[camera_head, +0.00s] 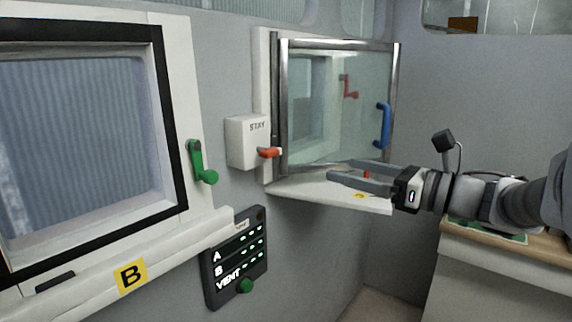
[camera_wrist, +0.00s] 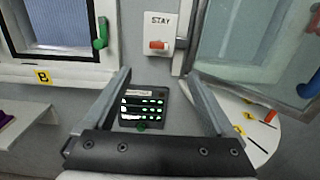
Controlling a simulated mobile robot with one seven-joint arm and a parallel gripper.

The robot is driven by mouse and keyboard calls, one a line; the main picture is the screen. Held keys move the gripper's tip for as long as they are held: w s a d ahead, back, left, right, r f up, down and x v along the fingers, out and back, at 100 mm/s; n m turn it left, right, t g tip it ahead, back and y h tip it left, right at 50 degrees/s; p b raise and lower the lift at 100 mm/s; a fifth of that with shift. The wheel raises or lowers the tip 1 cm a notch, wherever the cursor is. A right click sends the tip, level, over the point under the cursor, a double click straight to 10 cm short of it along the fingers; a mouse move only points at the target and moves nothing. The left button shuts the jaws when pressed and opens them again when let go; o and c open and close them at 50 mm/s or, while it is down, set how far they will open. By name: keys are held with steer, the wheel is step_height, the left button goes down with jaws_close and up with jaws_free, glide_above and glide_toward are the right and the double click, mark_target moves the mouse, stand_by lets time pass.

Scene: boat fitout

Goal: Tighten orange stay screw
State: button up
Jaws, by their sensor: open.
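The orange stay screw (camera_head: 269,153) sticks out from the lower right of a white box marked STAY (camera_head: 247,141), on the wall beside the glass-paned window. In the wrist view the orange screw (camera_wrist: 158,45) shows on the front of the STAY box (camera_wrist: 159,31), above and beyond the fingers. My gripper (camera_head: 330,172) is open and empty, with its two long grey fingers pointing left over the white sill, to the right of the screw and apart from it. In the wrist view my gripper's fingertips (camera_wrist: 159,80) are spread wide.
A metal-framed glass pane (camera_head: 335,105) with a blue handle (camera_head: 383,126) stands behind my fingers. The white sill (camera_head: 330,192) lies below them. A dark panel (camera_head: 237,258) with lit rows and a green knob is on the wall below. A green handle (camera_head: 202,161) sits on window B's frame.

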mark_target(276, 153)
steer(key=b+x, duration=0.1)
steer(key=x, duration=1.6)
steer(key=shift+w+a, duration=0.1)
steer(key=shift+a, duration=0.1)
steer(key=c, duration=1.4)
